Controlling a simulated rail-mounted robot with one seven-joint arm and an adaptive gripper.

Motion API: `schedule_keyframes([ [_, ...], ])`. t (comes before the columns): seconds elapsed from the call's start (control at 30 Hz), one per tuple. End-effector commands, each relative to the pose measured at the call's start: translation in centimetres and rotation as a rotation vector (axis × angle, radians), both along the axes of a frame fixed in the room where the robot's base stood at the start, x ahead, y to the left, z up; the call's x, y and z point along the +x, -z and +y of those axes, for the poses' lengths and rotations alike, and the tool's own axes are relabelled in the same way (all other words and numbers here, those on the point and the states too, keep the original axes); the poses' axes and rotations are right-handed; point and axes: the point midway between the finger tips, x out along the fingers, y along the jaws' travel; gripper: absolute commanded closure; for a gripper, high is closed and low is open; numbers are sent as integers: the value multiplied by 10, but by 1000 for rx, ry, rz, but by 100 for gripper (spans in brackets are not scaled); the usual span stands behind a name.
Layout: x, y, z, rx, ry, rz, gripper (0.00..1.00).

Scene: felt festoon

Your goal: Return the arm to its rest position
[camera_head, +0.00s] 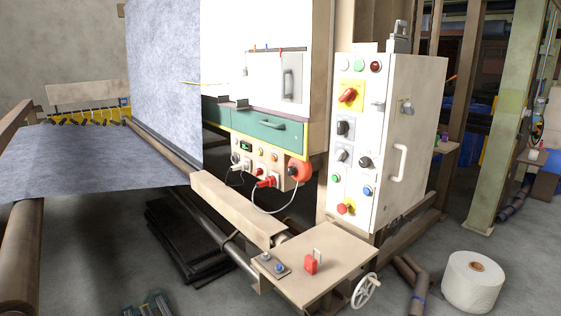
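My gripper and arm do not show in the head camera view. The task names no other object. A white control cabinet (412,120) with knobs, buttons and a side handle stands right of the middle. To its left is a white machine front with a green drawer (262,130) and a panel of plugs and sockets (262,168) below it. A small beige table (330,262) in front carries a red switch (311,264) and a small button box (272,263).
Grey felt (85,160) spreads over the frame at left. A white roll (472,282) stands on the floor at right, beside brown pipes (410,272). A handwheel (365,291) juts from the small table. Dark sheets (185,240) lie under the machine. A green post (497,120) stands at right.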

Motion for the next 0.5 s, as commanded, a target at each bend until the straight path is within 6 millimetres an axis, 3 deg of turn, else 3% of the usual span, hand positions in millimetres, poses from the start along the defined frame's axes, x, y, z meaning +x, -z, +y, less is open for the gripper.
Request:
schedule_keyframes([
  [0.03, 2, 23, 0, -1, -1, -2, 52],
  [0.5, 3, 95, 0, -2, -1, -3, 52],
])
